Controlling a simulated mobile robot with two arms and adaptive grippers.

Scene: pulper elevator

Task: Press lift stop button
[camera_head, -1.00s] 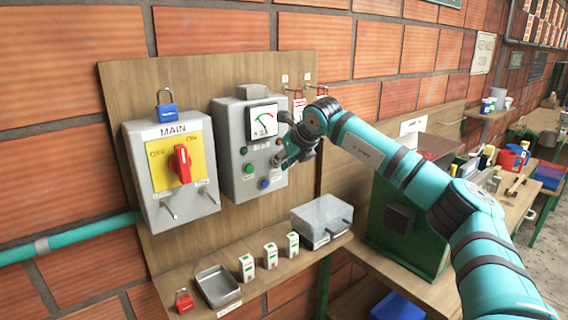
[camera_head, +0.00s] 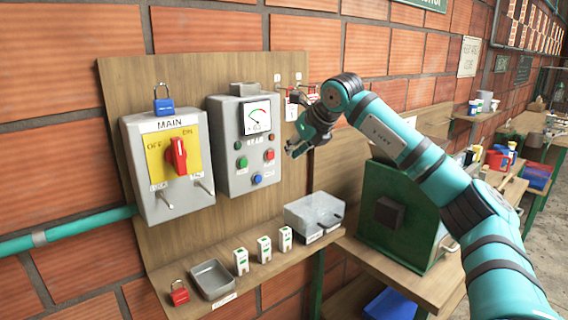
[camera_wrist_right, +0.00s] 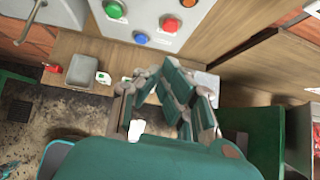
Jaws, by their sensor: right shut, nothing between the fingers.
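The grey control box (camera_head: 232,150) hangs on the wooden wall board. It carries a dial gauge (camera_head: 257,117), a red button (camera_head: 270,155), a green button (camera_head: 242,163) and a blue button (camera_head: 256,179). I cannot read which is labelled stop. My right gripper (camera_head: 293,153) is shut and empty, just right of the box and apart from the red button. In the right wrist view, the gripper (camera_wrist_right: 172,68) shows below the box, with the red (camera_wrist_right: 188,3), green (camera_wrist_right: 115,9) and blue (camera_wrist_right: 140,38) buttons near the top. My left gripper is not visible.
A grey MAIN switch box (camera_head: 165,165) with a red handle is at the left. Below, a shelf holds a metal tray (camera_head: 212,280), a red padlock (camera_head: 179,292), small white boxes and a clear-covered box (camera_head: 314,214). A green machine (camera_head: 400,215) stands at the right.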

